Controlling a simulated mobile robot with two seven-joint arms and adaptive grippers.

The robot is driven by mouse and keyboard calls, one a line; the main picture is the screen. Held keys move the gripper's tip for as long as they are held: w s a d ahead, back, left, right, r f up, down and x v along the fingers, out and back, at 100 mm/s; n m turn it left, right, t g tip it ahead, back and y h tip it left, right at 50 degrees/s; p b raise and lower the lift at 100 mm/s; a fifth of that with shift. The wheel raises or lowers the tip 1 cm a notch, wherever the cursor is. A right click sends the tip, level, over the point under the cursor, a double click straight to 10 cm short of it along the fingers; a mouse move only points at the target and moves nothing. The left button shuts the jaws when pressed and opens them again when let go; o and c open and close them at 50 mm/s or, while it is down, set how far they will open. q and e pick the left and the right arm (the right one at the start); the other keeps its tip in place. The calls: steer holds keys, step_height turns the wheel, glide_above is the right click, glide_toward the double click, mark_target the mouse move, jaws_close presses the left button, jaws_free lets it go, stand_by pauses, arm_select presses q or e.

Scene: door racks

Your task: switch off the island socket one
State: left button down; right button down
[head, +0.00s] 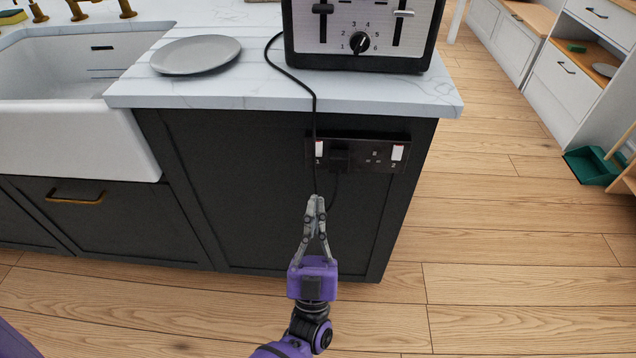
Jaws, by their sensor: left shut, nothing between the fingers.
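A dark double socket plate (357,155) is on the end panel of the dark kitchen island. Its left white switch (319,148), marked 1, is beside a black plug (340,158) seated in the left outlet. A second white switch (397,152), marked 2, is at the plate's right, by an empty outlet. My left gripper (315,200) is shut and empty, pointing up, a little below the left switch in the picture. Its distance from the panel is hard to tell. I cannot tell which way switch 1 is tipped. My right gripper is not in view.
A toaster (360,35) stands on the white worktop (240,95) above the socket, its black cord (300,82) hanging over the edge past switch 1. A grey plate (195,55) lies left of it. The wooden floor (500,260) at the right is clear; a green dustpan (590,166) is farther off.

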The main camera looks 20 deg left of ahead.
arm_select(q)
steer(key=shift+s+d+f, duration=0.2)
steer(key=shift+s+f, duration=0.25)
steer(key=shift+s, duration=0.2)
steer(key=shift+s+d+f, duration=0.2)
steer(key=shift+s+f, duration=0.25)
steer(key=shift+s, duration=0.2)
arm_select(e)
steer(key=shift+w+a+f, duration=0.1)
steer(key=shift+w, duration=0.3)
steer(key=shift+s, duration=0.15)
